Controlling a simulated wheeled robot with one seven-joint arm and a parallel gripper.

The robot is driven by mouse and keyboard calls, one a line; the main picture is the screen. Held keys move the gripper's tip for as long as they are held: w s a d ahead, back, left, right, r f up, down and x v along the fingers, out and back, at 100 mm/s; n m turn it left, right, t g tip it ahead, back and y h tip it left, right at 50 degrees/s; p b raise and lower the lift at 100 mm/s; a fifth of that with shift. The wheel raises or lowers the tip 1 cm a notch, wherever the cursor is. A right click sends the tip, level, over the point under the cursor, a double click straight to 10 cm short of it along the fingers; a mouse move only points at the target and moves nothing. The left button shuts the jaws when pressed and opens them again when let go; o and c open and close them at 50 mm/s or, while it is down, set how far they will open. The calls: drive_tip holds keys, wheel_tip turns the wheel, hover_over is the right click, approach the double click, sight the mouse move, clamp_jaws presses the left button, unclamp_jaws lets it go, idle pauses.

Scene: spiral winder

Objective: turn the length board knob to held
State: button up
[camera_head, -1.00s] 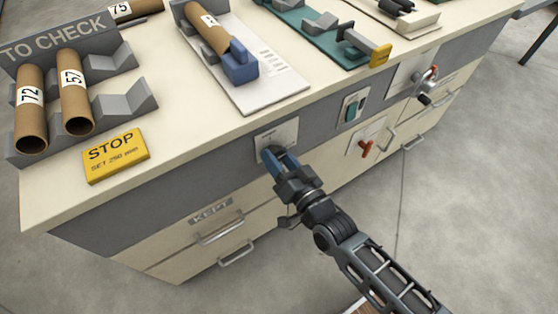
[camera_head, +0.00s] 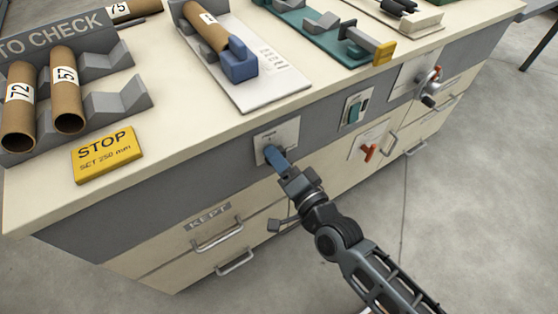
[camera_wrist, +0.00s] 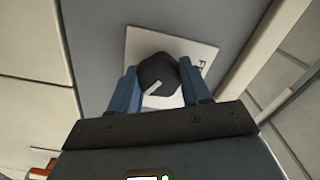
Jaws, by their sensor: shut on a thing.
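The dark round knob (camera_wrist: 158,72) with a pale pointer line sits on a white plate (camera_wrist: 203,52) on the counter's grey front. A mark shows at the plate's right side in the wrist view, too small to read for sure. My gripper (camera_wrist: 160,84) has its blue fingers on both sides of the knob, shut on it. In the head view the plate (camera_head: 290,131) shows below the counter edge. My gripper (camera_head: 271,153) reaches it from the lower right and hides most of the knob. The length board (camera_head: 275,88) lies above, bearing a cardboard tube (camera_head: 205,27) and a blue block (camera_head: 240,62).
A teal switch (camera_head: 355,109), a red lever (camera_head: 368,151) and a crank (camera_head: 430,88) are right of the knob. Drawer handles (camera_head: 217,238) stick out below. A yellow STOP sign (camera_head: 106,154) and tubes in a grey rack (camera_head: 118,98) stand on the counter.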

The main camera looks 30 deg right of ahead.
idle(0.4)
drive_tip(key=o, duration=1.1)
drive_tip(key=shift+c, duration=0.2)
drive_tip(key=s, duration=0.7)
drive_tip(key=shift+s, duration=0.4)
drive_tip(key=s+r+n+g+p, duration=0.1)
drive_tip(key=s+r+n, duration=0.5)
drive_tip(key=s, duration=0.7)
drive_tip(key=s+r+n+g+p, duration=0.2)
drive_tip(key=s+r+n, duration=0.5)
drive_tip(key=s+r, duration=0.4)
drive_tip(key=shift+s+d+p, duration=0.15)
drive_tip(key=shift+s+p, duration=0.65)
drive_tip(key=shift+s, duration=0.05)
